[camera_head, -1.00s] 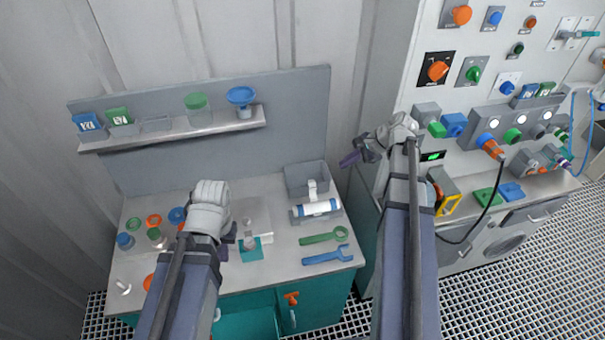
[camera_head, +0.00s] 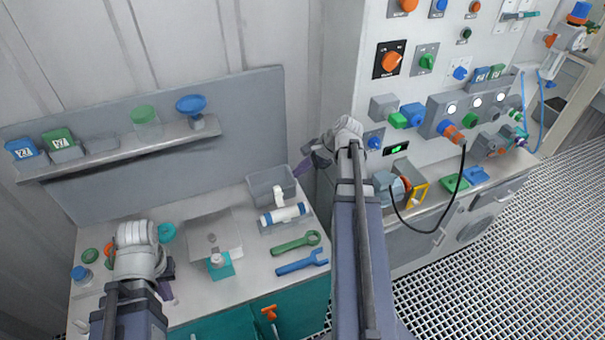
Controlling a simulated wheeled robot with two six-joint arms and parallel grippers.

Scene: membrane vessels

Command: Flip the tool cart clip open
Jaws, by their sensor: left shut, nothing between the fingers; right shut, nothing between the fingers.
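The tool cart is a grey-topped bench (camera_head: 188,285) with teal doors below. A white upright clip-like piece (camera_head: 279,196) stands at a blue-and-white cylinder (camera_head: 284,214) in a grey holder on the cart top. An orange latch-like piece (camera_head: 269,313) is on the cart's teal front. I cannot tell for sure which is the clip. My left gripper (camera_head: 168,283) is shut and empty over the cart's left part, left of both pieces. My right gripper (camera_head: 309,164) is shut and empty, above and to the right of the cylinder, apart from it.
A grey bin (camera_head: 270,188) stands behind the cylinder. A green wrench (camera_head: 296,244) and a blue wrench (camera_head: 302,263) lie in front of it. A teal block (camera_head: 220,266) sits near my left gripper. A control panel (camera_head: 440,60) rises at right. Grating floor (camera_head: 490,260) is clear.

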